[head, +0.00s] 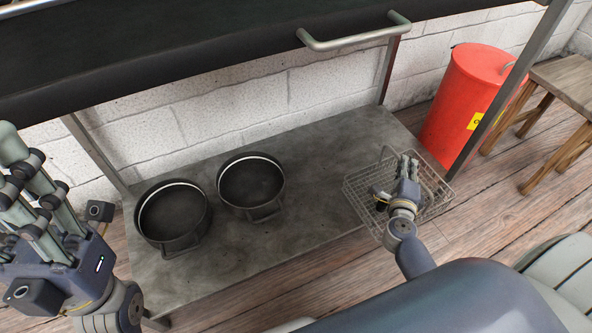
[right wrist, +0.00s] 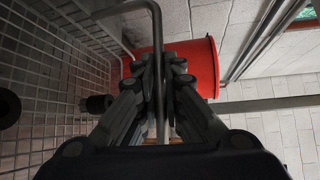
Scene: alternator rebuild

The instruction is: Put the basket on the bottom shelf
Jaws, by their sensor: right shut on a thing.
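The wire basket (head: 362,190) is over the right front part of the bottom shelf (head: 325,165) in the head view; some dark and metallic parts show inside it. I cannot tell whether it rests on the shelf or hangs just above it. My right gripper (head: 408,162) is shut on the basket's handle. In the right wrist view the handle (right wrist: 157,35) runs between the closed fingers (right wrist: 160,85), with the mesh wall (right wrist: 60,75) at left. My left gripper (head: 15,190) is at the left edge of the head view, apart from the shelf things, its fingers spread and apparently empty.
Two dark round pots (head: 172,215) (head: 251,185) stand on the left half of the shelf. Bare shelf lies between them and the basket. A worktop with a rail handle (head: 355,40) overhangs. A red bin (head: 470,100) and wooden stool (head: 565,85) stand right.

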